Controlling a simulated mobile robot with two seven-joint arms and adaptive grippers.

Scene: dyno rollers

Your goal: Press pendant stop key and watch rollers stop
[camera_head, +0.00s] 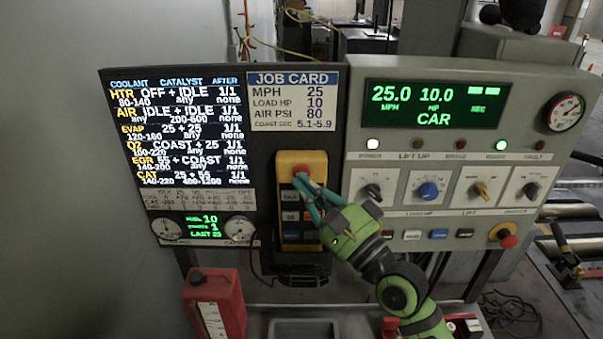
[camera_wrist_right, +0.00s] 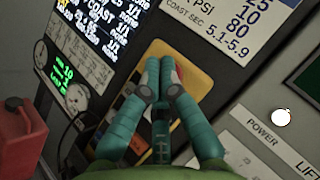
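The yellow pendant (camera_head: 302,158) hangs in its holder between the screen and the console. A red button (camera_head: 301,170) is at its top, with dark keys (camera_head: 291,216) below. My right gripper (camera_head: 303,188) reaches in from the lower right, its teal fingertips at the pendant face, just below the red button. In the wrist view the fingertips (camera_wrist_right: 160,62) are together and empty, over the yellow pendant (camera_wrist_right: 150,52); a bit of red (camera_wrist_right: 178,74) shows beside them. I cannot tell whether they touch a key. The green display (camera_head: 436,105) reads 25.0 MPH. The rollers (camera_head: 570,210) show partly at right. My left gripper is not in view.
The console has knobs (camera_head: 428,191), small buttons and a red emergency knob (camera_head: 508,241). White and green lamps (camera_head: 502,145) are lit. A job card (camera_head: 293,100) is above the pendant.

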